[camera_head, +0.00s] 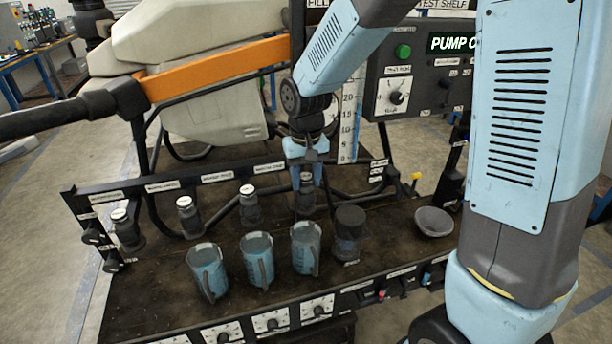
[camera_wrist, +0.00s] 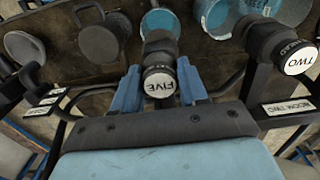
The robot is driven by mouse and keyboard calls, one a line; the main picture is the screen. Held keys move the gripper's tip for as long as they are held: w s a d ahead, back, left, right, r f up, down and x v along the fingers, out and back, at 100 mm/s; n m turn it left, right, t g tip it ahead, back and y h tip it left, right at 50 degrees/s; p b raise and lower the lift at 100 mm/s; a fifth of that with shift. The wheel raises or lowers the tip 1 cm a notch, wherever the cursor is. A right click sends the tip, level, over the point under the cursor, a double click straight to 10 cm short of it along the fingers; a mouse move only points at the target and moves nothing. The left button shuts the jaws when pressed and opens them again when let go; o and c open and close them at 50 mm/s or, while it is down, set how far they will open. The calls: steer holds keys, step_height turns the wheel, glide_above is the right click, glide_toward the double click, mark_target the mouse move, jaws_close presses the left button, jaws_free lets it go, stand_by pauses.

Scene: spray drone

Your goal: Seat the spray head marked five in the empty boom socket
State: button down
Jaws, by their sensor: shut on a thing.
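My gripper (camera_head: 306,176) points down over the back of the bench. It is shut on the spray head marked FIVE (camera_wrist: 160,82), which sits between the two blue fingers in the wrist view. The held head (camera_head: 305,200) hangs upright by the boom rail in the head view, to the right of the spray head marked TWO (camera_head: 250,207). TWO also shows at the right in the wrist view (camera_wrist: 297,58). The socket beneath the held head is hidden, so I cannot tell whether the head touches it.
Two more spray heads (camera_head: 188,217) (camera_head: 126,230) stand further left along the rail. Three blue jugs (camera_head: 207,272) (camera_head: 257,260) (camera_head: 305,249), a dark cup (camera_head: 348,232) and a grey bowl (camera_head: 434,222) stand in front. A pump panel (camera_head: 418,88) rises behind at right.

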mark_target(306, 176)
steer(key=shift+f, duration=0.25)
steer(key=c, duration=0.5)
jaws_free()
step_height(306, 176, up, 14)
steer(key=shift+f, duration=0.15)
stand_by(0.5)
steer(key=s+d+r+m+t, duration=0.1)
steer(key=s+d+r+t, duration=0.1)
steer(key=s+d, duration=0.6)
steer(key=s+d+r+m+t, duration=0.2)
steer(key=s+d+r+t, duration=0.1)
steer(key=s+d, duration=0.6)
steer(key=d+r, duration=0.1)
steer(key=d, duration=0.3)
steer(key=shift+s+t, duration=0.2)
steer(key=shift+t, duration=0.1)
